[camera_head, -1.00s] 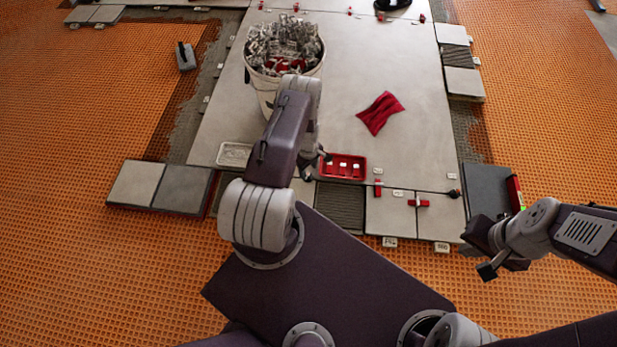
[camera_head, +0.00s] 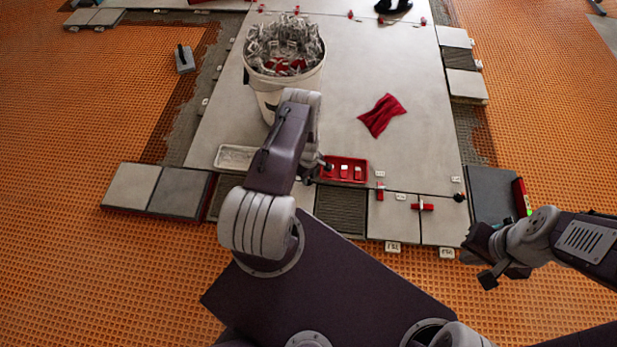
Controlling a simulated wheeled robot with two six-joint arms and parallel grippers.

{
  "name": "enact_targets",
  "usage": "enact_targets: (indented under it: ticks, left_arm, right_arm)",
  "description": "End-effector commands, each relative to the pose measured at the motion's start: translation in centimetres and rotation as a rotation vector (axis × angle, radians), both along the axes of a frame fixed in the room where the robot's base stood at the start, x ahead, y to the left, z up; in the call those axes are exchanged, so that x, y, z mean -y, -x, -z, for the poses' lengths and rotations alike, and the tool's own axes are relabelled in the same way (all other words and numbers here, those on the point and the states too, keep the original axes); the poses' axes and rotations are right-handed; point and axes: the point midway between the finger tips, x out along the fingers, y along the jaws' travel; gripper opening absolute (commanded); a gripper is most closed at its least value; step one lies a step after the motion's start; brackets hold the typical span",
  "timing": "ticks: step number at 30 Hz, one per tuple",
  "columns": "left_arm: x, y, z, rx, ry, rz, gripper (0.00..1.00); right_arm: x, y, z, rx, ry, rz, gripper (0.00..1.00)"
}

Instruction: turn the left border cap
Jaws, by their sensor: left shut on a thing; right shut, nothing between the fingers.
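My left gripper (camera_head: 314,172) points down at the front border seam, just left of a red tray (camera_head: 345,169). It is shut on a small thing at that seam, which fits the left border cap. The fingers and my own forearm hide nearly all of the cap, so its angle cannot be told. Two red caps show to the right on the border, one upright (camera_head: 380,193) and one lying crosswise (camera_head: 422,206). My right gripper (camera_head: 483,262) is shut and empty at the right, in front of the dark border tile (camera_head: 490,196).
A white bucket (camera_head: 268,92) full of clips stands behind my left arm. A pale tray (camera_head: 236,157) lies left of the gripper. A red cloth (camera_head: 382,115) lies on the large tile (camera_head: 405,150). A level (camera_head: 522,197) lies at the right.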

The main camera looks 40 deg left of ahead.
Motion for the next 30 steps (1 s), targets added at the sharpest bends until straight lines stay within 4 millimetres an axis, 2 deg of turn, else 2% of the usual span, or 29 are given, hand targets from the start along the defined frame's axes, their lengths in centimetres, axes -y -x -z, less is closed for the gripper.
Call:
enact_targets:
  ticks: [11,30]
  left_arm:
    - [-0.01,0.07,-0.02,-0.001,0.001,0.199,0.0]
    - [-0.11,0.17,-0.01,-0.001,0.001,0.805,0.0]
  right_arm:
    - [0.0,0.0,-0.07,0.0,0.0,0.0,0.0]
    - [0.0,0.0,-0.17,0.0,0.0,0.0,0.0]
